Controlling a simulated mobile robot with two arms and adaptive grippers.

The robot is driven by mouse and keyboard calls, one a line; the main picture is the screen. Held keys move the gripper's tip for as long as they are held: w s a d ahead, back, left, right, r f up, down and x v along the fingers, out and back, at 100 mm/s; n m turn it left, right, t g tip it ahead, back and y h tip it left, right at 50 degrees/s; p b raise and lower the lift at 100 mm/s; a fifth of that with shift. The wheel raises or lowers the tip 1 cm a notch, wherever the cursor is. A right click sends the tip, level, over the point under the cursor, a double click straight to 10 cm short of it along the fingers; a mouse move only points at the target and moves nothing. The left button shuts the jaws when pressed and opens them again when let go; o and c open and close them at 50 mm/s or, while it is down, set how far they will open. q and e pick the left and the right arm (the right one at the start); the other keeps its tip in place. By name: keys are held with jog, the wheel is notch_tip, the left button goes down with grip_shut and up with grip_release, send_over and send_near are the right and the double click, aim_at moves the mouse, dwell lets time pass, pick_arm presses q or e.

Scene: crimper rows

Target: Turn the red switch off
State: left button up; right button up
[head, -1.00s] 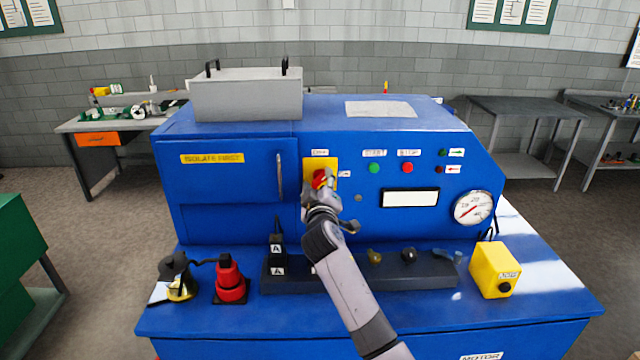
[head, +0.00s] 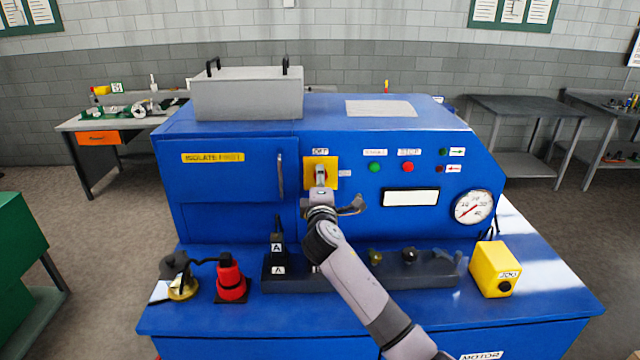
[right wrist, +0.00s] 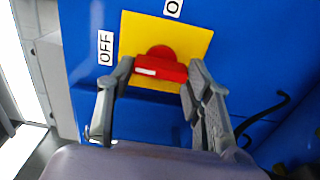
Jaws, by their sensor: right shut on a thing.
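The red switch (right wrist: 160,62) sits on a yellow plate (right wrist: 205,40) on the blue machine's front. In the right wrist view its bar lies across the plate, with its white-marked end towards the OFF label (right wrist: 105,48). That label (head: 320,152) is above the plate in the head view. Another label, partly cut off (right wrist: 173,8), is at the wrist view's top edge. My right gripper (right wrist: 160,72) is shut on the switch bar, one finger at each end. In the head view this gripper (head: 320,175) covers most of the switch. My left gripper is not in view.
A door handle (head: 280,175) is just left of the plate. A green button (head: 375,167), a red button (head: 407,167) and a gauge (head: 473,207) are to the right. A dark rail (head: 430,270), a red plug-like part (head: 230,280) and a yellow box (head: 495,270) stand on the ledge below.

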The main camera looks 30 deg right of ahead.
jog(key=shift+f, duration=0.1)
dwell(0.5)
jog(key=o, duration=1.1)
jog(key=shift+o, duration=0.2)
jog(key=v, duration=1.2)
